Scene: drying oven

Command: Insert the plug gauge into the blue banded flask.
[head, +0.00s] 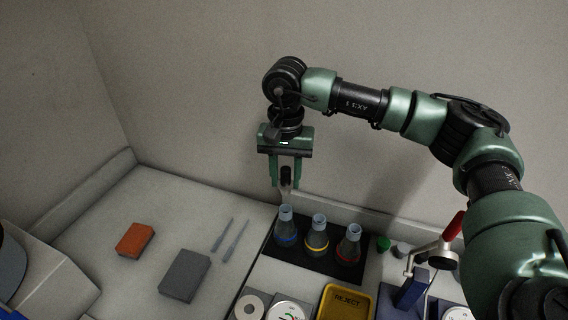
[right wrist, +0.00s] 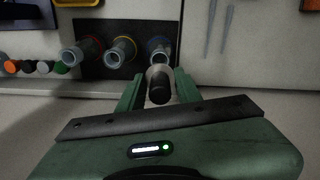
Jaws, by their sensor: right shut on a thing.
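The blue banded flask (head: 285,238) stands upright at the left end of a row of three on a black mat. In the right wrist view the same flask (right wrist: 158,46) is the rightmost, partly hidden by the gauge. My right gripper (head: 286,182) is shut on the plug gauge (head: 286,175), which has a dark handle and hangs roughly upright. The gauge's lower end is above the blue banded flask's mouth, apparently apart from it. In the right wrist view the gauge (right wrist: 159,88) sits between the fingers. My left gripper is not in view.
A yellow banded flask (head: 317,243) and a red banded flask (head: 349,248) stand beside it on the black mat (head: 300,262). A yellow reject tray (head: 345,291), a red-handled clamp (head: 440,240), an orange block (head: 135,239) and a grey block (head: 185,275) lie around.

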